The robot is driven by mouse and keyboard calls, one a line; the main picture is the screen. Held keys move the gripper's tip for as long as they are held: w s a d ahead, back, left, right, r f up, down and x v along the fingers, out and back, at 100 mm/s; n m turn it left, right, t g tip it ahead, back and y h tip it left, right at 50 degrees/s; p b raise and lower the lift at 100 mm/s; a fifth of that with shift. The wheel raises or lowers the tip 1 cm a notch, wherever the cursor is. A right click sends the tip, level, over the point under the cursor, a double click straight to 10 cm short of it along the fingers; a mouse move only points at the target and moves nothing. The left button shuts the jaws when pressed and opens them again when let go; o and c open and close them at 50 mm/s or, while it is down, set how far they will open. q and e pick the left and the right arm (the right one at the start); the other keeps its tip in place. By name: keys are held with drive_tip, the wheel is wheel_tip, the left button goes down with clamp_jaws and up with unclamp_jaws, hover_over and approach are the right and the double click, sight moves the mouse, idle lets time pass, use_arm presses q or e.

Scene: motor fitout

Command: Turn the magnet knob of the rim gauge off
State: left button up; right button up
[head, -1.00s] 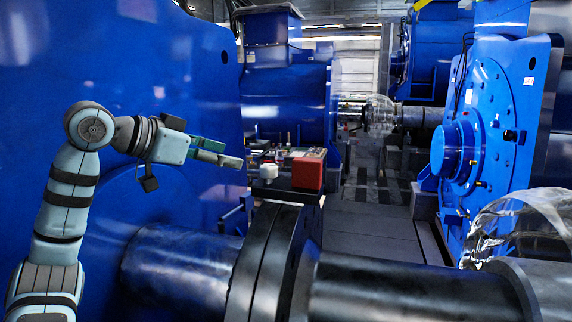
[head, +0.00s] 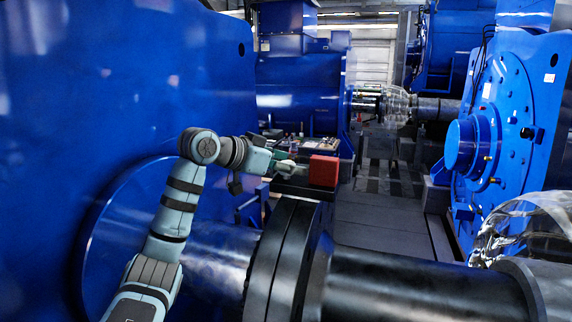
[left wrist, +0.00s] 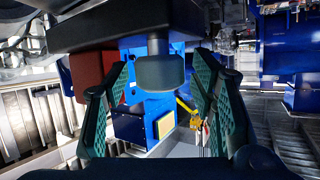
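My left gripper (head: 284,166) is beside the red box (head: 323,171), over the dark stand near the black coupling flange (head: 282,258). In the left wrist view its two green ribbed fingers (left wrist: 165,110) are spread apart. In the head view a small white piece at the fingertips is partly covered by the gripper. I cannot clearly identify the rim gauge or its magnet knob. My right gripper is not in view.
A large blue housing (head: 120,90) fills the left side. A steel shaft (head: 420,285) crosses the foreground. A blue machine (head: 510,130) stands at the right, with a clear plastic cover (head: 520,228) below it. The grey floor (head: 385,215) between is open.

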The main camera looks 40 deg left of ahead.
use_arm(q)
drive_tip(key=shift+w, duration=0.1)
drive_tip(key=c, duration=1.1)
drive_tip(key=shift+r+n+y+p, duration=0.15)
drive_tip(key=shift+n+y+p, duration=0.65)
drive_tip(key=shift+y+p, duration=0.3)
drive_tip(key=n+g+y+p, duration=0.1)
drive_tip(key=n+y+p, duration=0.4)
drive_tip(key=p, duration=0.3)
drive_tip(key=shift+r+n+y+p, duration=0.15)
drive_tip(key=shift+n+y+p, duration=0.25)
drive_tip(key=shift+y, duration=0.4)
drive_tip(key=shift+w+d+n+g+y+p, duration=0.1)
drive_tip(key=shift+n+g+y+p, duration=0.4)
drive_tip(key=shift+n+g+y, duration=0.15)
drive_tip(key=shift+f+n+g+y, duration=0.25)
drive_tip(key=shift+n+g+y, duration=0.2)
drive_tip(key=shift+n+y, duration=0.3)
drive_tip(key=o, duration=1.2)
drive_tip(key=shift+c, duration=0.2)
